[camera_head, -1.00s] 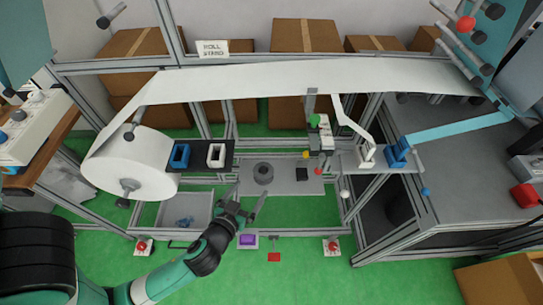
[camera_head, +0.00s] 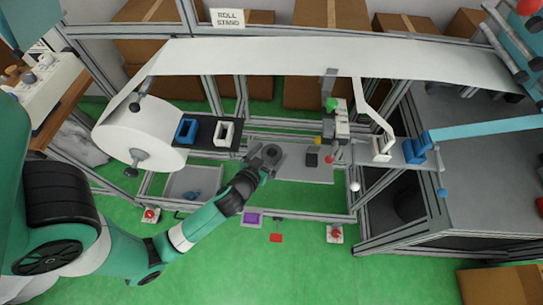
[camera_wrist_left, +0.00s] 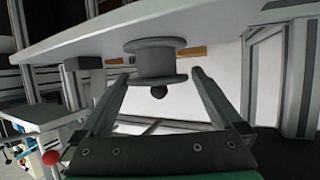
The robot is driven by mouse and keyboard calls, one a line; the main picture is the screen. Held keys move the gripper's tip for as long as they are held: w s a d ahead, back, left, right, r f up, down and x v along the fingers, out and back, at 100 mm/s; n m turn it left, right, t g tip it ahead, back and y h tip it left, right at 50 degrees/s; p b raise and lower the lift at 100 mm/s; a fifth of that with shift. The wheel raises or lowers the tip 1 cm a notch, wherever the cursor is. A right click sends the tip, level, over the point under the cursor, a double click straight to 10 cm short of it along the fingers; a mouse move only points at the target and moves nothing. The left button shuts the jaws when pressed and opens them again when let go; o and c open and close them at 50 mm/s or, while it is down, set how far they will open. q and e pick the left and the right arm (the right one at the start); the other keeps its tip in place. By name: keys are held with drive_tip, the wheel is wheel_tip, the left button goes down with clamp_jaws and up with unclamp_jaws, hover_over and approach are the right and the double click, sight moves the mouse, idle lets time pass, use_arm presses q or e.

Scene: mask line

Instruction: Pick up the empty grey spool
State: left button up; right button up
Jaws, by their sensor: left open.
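The empty grey spool (camera_head: 271,151) is a dark grey flanged cylinder standing on the grey shelf plate (camera_head: 318,175) of the roll stand. In the left wrist view the spool (camera_wrist_left: 155,62) shows both flanges and appears in the gap between my fingertips, with space on both sides. My left gripper (camera_head: 266,160) is at the spool in the head view, where it hides part of the spool's near side. Its jaws (camera_wrist_left: 158,78) are open in the wrist view and hold nothing. My right gripper is not in view.
A large white roll (camera_head: 140,135) stands left of the spool, its web running overhead. Blue and white blocks sit on a black plate (camera_head: 228,145) between them. A small black block (camera_head: 312,159) and a post with coloured knobs (camera_head: 340,122) are to the right. A grey bin (camera_head: 178,190) lies lower left.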

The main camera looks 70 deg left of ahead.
sight(275, 147)
use_arm(q)
drive_tip(key=x, duration=0.4)
drive_tip(key=shift+d+b, duration=0.1)
drive_tip(key=shift+b, duration=0.3)
drive_tip(key=c, duration=1.2)
drive_tip(key=shift+o, duration=0.2)
drive_tip(key=shift+r, duration=0.1)
wheel_tip(275, 147, up, 9)
drive_tip(key=p, duration=0.5)
drive_tip(key=shift+r, duration=0.4)
